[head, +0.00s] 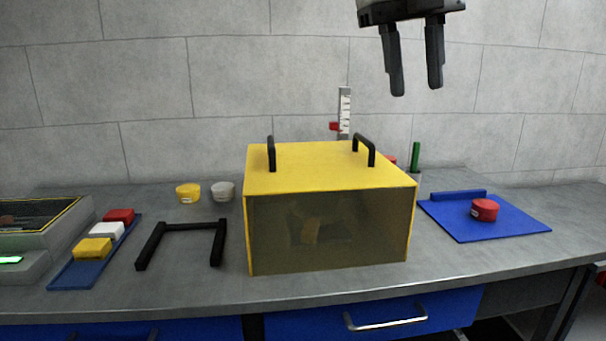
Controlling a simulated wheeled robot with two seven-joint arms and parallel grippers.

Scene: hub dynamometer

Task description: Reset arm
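My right gripper (414,72) hangs in the upper right of the head view, high above the bench and in front of the tiled wall. Its two dark fingers point down and stand apart with nothing between them. My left gripper is not in the head view. A yellow box (330,166) with two black handles on top and a dark see-through front stands in the middle of the bench. An unclear shape shows dimly inside it.
A blue mat (520,222) with a red round weight (485,210) lies right. A black frame (180,227), a blue tray (72,275) of coloured blocks and a grey console (30,250) stand left. Yellow (188,194) and white (223,192) pieces sit behind. A vertical scale (345,110) rises behind the box.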

